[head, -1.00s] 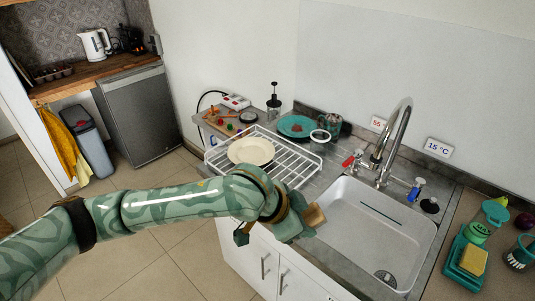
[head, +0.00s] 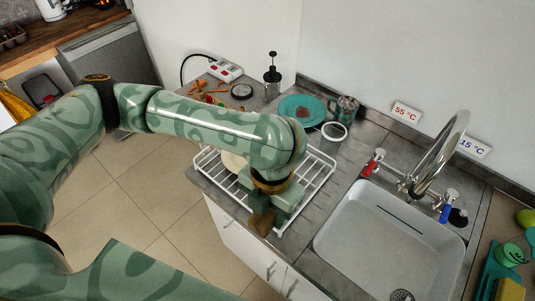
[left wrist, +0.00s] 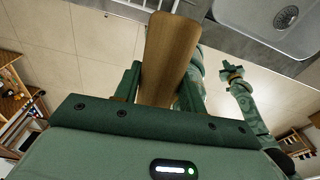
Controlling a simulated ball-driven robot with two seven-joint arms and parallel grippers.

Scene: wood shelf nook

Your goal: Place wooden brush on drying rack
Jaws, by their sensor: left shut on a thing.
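The wooden brush (head: 260,224) is in my left gripper (head: 270,203), which is shut on it. In the left wrist view the brush's brown wooden body (left wrist: 170,48) sticks out between the two green fingers; I see no bristles. The drying rack (head: 322,172) is a white wire frame on the counter left of the sink. My left gripper and the brush are over the rack's front right part and hide some of it. In the left wrist view what looks like my right gripper (left wrist: 232,71) is small and far off; its jaws are unclear.
A cream plate (head: 231,161) sits in the rack, mostly behind my left arm. The sink (head: 388,235) and tap (head: 441,155) are to the right.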

